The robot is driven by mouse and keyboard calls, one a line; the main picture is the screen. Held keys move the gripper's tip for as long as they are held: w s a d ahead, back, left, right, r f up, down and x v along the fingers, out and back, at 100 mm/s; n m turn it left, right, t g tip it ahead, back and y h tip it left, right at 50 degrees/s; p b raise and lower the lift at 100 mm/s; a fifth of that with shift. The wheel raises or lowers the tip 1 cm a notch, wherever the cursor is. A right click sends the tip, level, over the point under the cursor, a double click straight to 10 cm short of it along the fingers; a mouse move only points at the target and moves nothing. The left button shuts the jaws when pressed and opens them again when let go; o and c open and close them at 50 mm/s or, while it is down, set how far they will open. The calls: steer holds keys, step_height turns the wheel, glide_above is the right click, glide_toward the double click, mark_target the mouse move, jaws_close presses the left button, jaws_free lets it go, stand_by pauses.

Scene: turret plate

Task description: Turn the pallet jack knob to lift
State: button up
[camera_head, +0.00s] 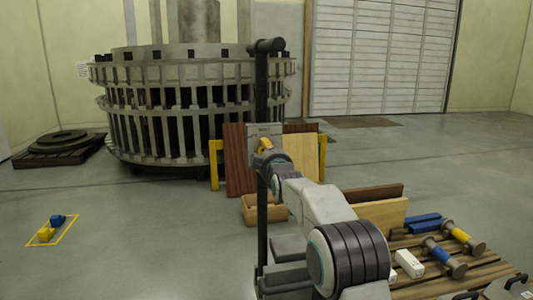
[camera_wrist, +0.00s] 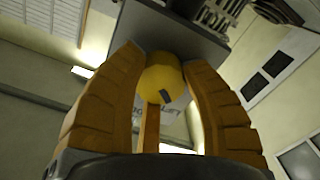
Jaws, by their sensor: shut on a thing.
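The pallet jack's black upright post (camera_head: 262,215) stands in the middle of the head view, with a bar handle (camera_head: 266,46) across its top. A small grey plate (camera_head: 275,129) with dark lettering is fixed to the post. In the wrist view the round yellow knob (camera_wrist: 162,80), with a small dark mark, sits in front of the grey plate (camera_wrist: 165,38). My gripper (camera_wrist: 160,66) has its orange-brown fingers on both sides of the knob, shut on it. In the head view my gripper (camera_head: 265,147) is at the plate, and the knob cannot be told from it.
A large slotted round machine (camera_head: 125,130) stands behind at left. Wooden boards (camera_head: 238,160) lean behind the post. A wooden pallet (camera_head: 440,272) at right carries blue and yellow rods (camera_head: 445,257) and white blocks (camera_head: 409,263).

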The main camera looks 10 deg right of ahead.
steer(key=shift+r, duration=0.15)
steer(key=o, duration=1.2)
steer(key=shift+s, duration=0.1)
steer(key=s, duration=1.1)
steer(key=shift+s, duration=0.4)
